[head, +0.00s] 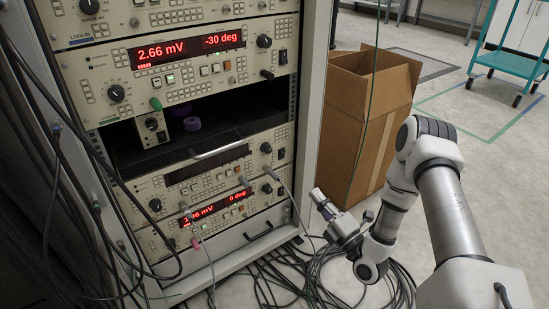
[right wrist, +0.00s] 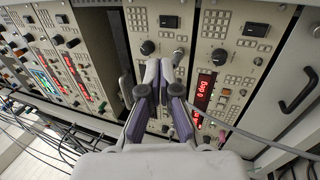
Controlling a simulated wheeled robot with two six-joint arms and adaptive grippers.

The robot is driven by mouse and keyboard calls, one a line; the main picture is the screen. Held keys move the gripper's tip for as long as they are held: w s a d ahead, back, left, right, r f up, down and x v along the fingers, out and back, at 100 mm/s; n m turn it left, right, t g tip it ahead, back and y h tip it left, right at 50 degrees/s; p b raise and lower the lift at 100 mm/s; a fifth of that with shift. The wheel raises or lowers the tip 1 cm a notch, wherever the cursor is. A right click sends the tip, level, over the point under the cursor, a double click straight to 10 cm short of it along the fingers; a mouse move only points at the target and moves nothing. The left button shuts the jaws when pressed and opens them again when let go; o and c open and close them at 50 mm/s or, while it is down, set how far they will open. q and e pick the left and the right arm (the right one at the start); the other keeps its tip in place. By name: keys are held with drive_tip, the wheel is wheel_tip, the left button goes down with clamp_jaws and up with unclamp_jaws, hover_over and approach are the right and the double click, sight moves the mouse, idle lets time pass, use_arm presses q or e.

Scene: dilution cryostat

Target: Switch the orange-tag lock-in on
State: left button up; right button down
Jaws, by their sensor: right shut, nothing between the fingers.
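The lock-in with a dark display (head: 207,165) sits below the open shelf bay in the rack. I cannot make out an orange tag on any unit. A black switch-like block (head: 281,154) is at its right end; it also shows in the right wrist view (right wrist: 168,21). The lock-in below it has a lit red display (head: 217,206) reading 0 deg, also seen in the right wrist view (right wrist: 203,88). My right gripper (head: 319,196) is shut and empty, to the right of the rack. In the right wrist view its fingers (right wrist: 159,75) hide part of the dark lock-in. My left gripper is out of view.
Above the bay, a lit lock-in (head: 190,50) reads 2.66 mV, -30 deg. An open cardboard box (head: 345,125) stands right of the rack. Black cables (head: 310,270) lie on the floor, and others hang at the left. A teal cart (head: 515,62) stands far back.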

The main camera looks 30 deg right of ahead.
drive_tip(key=p, duration=0.5)
approach(282, 152)
drive_tip(key=b+x, duration=0.2)
drive_tip(key=x, duration=0.1)
drive_tip(key=b+x, duration=0.2)
drive_tip(key=x, duration=0.1)
drive_tip(key=shift+w+f, duration=0.1)
drive_tip(key=shift+w, duration=0.45)
drive_tip(key=shift+r, duration=0.25)
